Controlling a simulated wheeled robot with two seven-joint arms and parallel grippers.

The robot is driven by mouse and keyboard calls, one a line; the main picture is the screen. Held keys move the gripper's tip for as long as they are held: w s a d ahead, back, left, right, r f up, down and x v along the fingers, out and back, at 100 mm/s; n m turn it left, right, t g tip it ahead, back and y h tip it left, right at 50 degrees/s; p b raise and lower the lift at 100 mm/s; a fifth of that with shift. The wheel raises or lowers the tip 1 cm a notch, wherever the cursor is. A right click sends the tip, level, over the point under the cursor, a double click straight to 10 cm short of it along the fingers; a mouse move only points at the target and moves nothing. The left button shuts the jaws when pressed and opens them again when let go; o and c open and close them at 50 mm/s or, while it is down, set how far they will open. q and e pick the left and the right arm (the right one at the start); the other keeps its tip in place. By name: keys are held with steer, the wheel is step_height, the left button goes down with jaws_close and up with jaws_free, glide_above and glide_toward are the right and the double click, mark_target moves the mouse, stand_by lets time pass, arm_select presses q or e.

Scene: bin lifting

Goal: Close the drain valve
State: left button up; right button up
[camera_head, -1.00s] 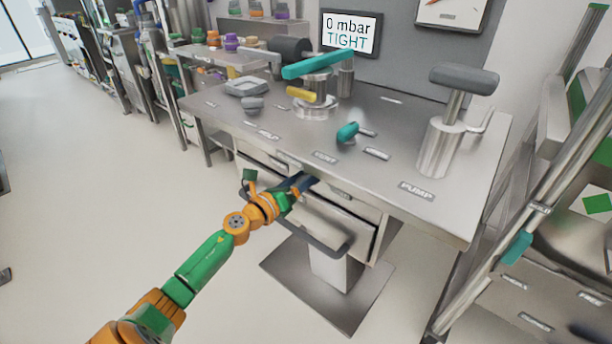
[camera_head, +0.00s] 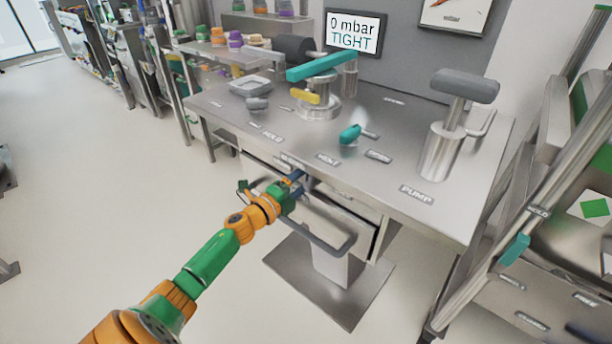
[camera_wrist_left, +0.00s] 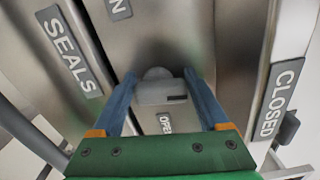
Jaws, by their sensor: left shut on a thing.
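My left gripper (camera_head: 298,178) reaches under the front edge of the steel bench, at the drawer fronts. In the left wrist view its two blue fingers (camera_wrist_left: 160,78) are on either side of a grey block-like handle (camera_wrist_left: 162,94), and it is shut on this handle, which looks to be the drain valve's. An "OPEN" label (camera_wrist_left: 166,124) sits just below the handle, between the fingers. A "CLOSED" label (camera_wrist_left: 278,103) is to the right, beyond the right finger. In the head view the handle is hidden by the gripper. My right gripper is not in view.
On the bench (camera_head: 385,200) stand a teal-barred clamp (camera_head: 322,67), a teal vent knob (camera_head: 350,134) and a pump (camera_head: 446,140). A screen (camera_head: 355,34) reads "0 mbar TIGHT". A dark rail (camera_head: 325,249) runs below the gripper. A "SEALS" label (camera_wrist_left: 69,51) is at upper left.

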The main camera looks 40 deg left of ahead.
arm_select(q)
steer(key=shift+f+n, duration=0.1)
steer(key=shift+n, duration=0.7)
steer(key=o, duration=1.2)
steer(key=shift+o, duration=0.2)
steer(key=shift+s, duration=0.1)
steer(key=s+p, duration=0.1)
steer(key=s, duration=0.6)
steer(key=shift+a, duration=0.3)
